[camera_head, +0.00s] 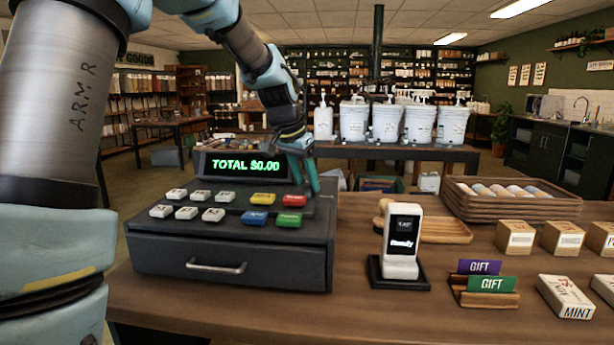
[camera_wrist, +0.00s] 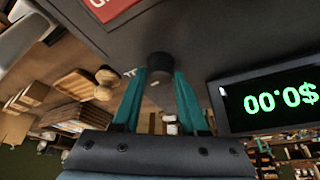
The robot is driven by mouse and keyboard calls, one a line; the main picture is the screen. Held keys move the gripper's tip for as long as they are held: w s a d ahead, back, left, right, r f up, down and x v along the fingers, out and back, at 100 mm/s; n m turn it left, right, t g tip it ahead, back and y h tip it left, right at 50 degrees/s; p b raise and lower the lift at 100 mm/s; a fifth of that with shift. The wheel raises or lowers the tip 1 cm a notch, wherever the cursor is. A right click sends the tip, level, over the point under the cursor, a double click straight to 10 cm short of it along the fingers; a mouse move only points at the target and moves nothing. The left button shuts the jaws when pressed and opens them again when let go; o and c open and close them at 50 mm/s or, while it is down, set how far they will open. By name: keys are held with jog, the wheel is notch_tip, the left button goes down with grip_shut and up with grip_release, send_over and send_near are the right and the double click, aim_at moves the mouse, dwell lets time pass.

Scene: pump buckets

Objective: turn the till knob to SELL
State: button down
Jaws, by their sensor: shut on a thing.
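The dark till (camera_head: 230,240) stands on the counter, its display (camera_head: 243,166) lit green with "TOTAL $0.00". The display also shows, turned over, in the wrist view (camera_wrist: 268,100). The till knob (camera_wrist: 160,66) is a small dark round knob on the till's top. My gripper (camera_head: 310,187) reaches down at the till's right rear. In the wrist view its teal fingers (camera_wrist: 160,85) are shut on the knob, one on each side. Part of a white label shows beside the left finger, too little to read. The knob's pointing direction cannot be told, and the knob is hidden in the head view.
Colored and white keys (camera_head: 258,198) cover the till's top close to my gripper. A card reader (camera_head: 401,243), gift card holder (camera_head: 484,288), wooden tray (camera_head: 440,230) and boxes (camera_head: 516,237) stand to the right. White pump buckets (camera_head: 387,122) stand on a table behind.

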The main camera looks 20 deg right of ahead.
jog(key=shift+w+m+g, duration=0.1)
jog(key=shift+m+g, duration=0.4)
jog(key=shift+m, duration=0.6)
jog(key=shift+c, duration=2.2)
grip_release()
jog(key=b+v, duration=0.1)
jog(key=v, duration=0.9)
jog(key=shift+a+r, duration=0.3)
jog(key=shift+r, duration=0.05)
